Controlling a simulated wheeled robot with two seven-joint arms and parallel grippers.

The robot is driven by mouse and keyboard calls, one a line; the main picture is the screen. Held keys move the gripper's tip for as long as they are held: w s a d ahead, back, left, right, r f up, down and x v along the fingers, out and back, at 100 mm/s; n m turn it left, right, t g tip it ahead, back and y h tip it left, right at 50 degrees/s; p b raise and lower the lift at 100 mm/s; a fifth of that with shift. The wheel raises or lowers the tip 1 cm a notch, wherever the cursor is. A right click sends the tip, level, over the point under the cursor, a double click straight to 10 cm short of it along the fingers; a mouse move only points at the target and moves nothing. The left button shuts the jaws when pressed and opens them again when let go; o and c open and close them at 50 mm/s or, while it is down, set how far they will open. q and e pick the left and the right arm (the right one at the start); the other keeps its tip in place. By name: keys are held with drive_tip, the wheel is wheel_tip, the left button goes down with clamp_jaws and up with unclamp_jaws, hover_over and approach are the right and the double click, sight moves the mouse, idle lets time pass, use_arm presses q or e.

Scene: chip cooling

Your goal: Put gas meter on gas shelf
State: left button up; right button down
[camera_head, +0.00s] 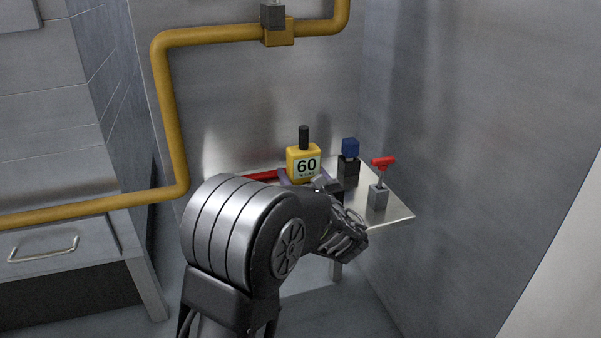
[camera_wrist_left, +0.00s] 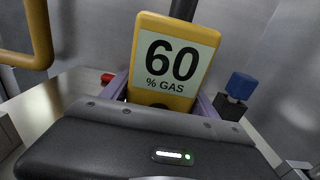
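The gas meter (camera_head: 304,162) is yellow with a black top and a face reading 60 % GAS. It stands upright at the small metal side table. In the left wrist view the gas meter (camera_wrist_left: 172,65) is close, straight ahead and slightly tilted. My left gripper (camera_head: 307,181) reaches to its lower part. Purple pieces, apparently its fingers, flank the meter in the left wrist view (camera_wrist_left: 163,102). Whether they press on it is unclear. The meter's lower end is hidden by the black gripper body. I cannot identify a separate gas shelf. My right gripper is out of view.
The table (camera_head: 400,217) also bears a blue-topped black block (camera_head: 349,160), a grey block with a red handle (camera_head: 380,183) and a red item (camera_head: 262,175). A yellow pipe (camera_head: 172,110) runs along the wall. A drawer cabinet (camera_head: 60,247) stands left.

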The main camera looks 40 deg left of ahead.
sight(307, 181)
use_arm(q)
drive_tip(key=o, duration=0.4)
drive_tip(key=shift+c, duration=0.2)
drive_tip(key=shift+f+b, duration=0.15)
drive_tip(key=shift+b, duration=0.25)
drive_tip(key=shift+s+d, duration=0.1)
drive_tip(key=shift+d, duration=0.15)
drive_tip(key=p+v, duration=0.1)
drive_tip(key=v, duration=0.1)
drive_tip(key=p+v, duration=0.1)
drive_tip(key=v, duration=0.1)
drive_tip(key=p+v, duration=0.1)
drive_tip(key=v, duration=0.1)
drive_tip(key=shift+s+d+r+p, duration=0.2)
drive_tip(key=shift+d+r+p, duration=0.1)
drive_tip(key=shift+p, duration=0.1)
drive_tip(key=shift+s+d+f, duration=0.1)
drive_tip(key=shift+s+d, duration=0.1)
drive_tip(key=shift+d, duration=0.05)
